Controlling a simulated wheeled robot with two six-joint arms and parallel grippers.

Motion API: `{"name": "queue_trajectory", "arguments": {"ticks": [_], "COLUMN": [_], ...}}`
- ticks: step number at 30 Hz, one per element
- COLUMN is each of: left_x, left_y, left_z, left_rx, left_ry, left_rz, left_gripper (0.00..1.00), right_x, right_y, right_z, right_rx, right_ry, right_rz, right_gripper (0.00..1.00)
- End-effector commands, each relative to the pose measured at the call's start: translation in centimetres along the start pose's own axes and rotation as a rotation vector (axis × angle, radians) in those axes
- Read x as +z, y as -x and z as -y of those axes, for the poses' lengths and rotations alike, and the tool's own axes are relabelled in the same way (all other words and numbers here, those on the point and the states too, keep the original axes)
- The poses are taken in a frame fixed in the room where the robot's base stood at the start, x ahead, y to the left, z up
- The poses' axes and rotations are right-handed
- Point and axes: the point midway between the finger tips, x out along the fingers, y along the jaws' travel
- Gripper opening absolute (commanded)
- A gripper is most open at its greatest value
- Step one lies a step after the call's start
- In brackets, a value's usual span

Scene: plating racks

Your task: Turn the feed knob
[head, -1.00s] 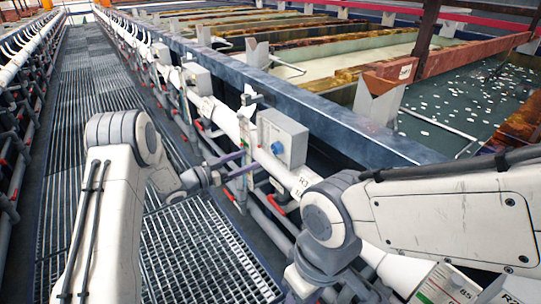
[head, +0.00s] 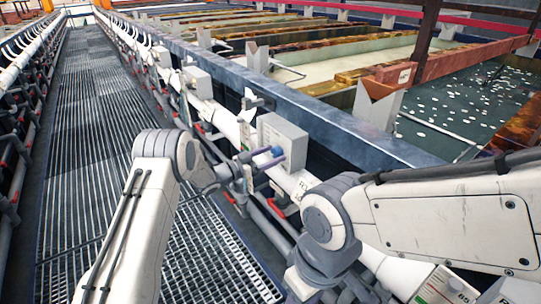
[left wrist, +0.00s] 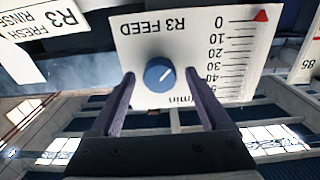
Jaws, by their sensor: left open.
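The feed knob is a small round blue dial (left wrist: 160,75) with a pale mark on its face. It sits on a white panel (left wrist: 205,25) that reads "R3 FEED", upside down in the left wrist view, with a scale and a red triangle by the 0. In the head view the panel belongs to a grey box (head: 285,132) on the rail. My left gripper (left wrist: 159,76) is open, its two purple fingers on either side of the knob, with visible gaps. In the head view it (head: 272,157) reaches the box's front. My right gripper is out of view; its arm shows at right.
A grated walkway (head: 90,120) runs along the left, clear of objects. White pipes and red-handled fittings line the rail below the box. Behind it is a blue-grey tank edge (head: 330,118), with open liquid tanks (head: 470,100) beyond. A "FRESH RINSE" label (left wrist: 40,28) is beside the panel.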

Motion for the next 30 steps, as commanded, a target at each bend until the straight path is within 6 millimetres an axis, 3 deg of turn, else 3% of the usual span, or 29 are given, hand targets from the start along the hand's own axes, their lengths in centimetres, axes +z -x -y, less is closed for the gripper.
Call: {"name": "queue_trajectory", "arguments": {"ticks": [3, 9, 20, 30], "left_x": [0.0, 0.0, 0.2, 0.4], "left_y": [0.0, 0.1, 0.1, 0.1], "left_z": [0.0, 0.0, 0.0, 0.0], "left_rx": [0.000, 0.000, 0.000, 0.000], "left_ry": [0.000, 0.000, -0.059, -0.293], "left_rz": [0.000, 0.000, 0.000, -0.002], "left_gripper": [0.77, 0.00, 0.00, 0.00], "right_x": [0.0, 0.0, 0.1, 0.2], "right_y": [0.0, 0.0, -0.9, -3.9], "right_z": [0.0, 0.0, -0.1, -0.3], "right_rx": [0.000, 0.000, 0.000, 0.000], "right_ry": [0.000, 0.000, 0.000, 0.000], "right_rz": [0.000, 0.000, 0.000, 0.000], "right_gripper": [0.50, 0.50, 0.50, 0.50]}}
